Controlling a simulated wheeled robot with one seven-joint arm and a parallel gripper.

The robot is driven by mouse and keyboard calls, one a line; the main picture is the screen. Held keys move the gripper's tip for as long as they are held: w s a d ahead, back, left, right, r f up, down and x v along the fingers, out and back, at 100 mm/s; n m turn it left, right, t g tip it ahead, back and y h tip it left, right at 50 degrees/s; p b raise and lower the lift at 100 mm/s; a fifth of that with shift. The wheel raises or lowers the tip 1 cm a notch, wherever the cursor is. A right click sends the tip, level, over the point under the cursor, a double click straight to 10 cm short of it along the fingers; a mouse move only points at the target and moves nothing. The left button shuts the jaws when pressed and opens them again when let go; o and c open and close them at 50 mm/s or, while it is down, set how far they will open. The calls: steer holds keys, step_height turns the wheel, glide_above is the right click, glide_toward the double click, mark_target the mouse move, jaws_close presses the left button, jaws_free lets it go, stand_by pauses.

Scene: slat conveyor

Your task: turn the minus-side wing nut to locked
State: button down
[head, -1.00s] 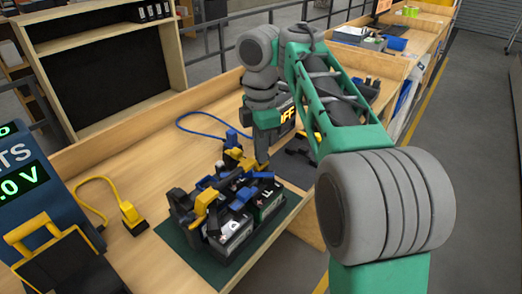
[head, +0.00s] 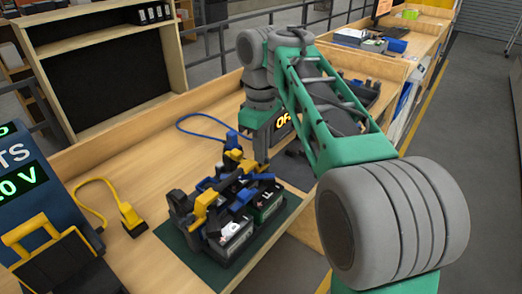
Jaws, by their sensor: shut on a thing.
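A group of black batteries (head: 235,240) with grey-white labels sits on a dark green mat (head: 183,243), with blue and yellow connectors on top. My gripper (head: 262,164) points down at the back right of this group, its fingertips low among the connectors. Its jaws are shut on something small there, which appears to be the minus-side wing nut. The nut is too small and covered to make out, and its angle cannot be told.
A blue meter (head: 35,190) and a yellow-handled black case (head: 55,262) stand at left. A yellow cable plug (head: 131,216) and a blue cable (head: 188,122) lie on the wooden bench.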

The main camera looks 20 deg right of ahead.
steer(key=shift+m, duration=0.8)
steer(key=c, duration=1.6)
jaws_free()
steer(key=shift+r, duration=0.1)
step_height(320, 180, up, 8)
steer(key=p, duration=0.8)
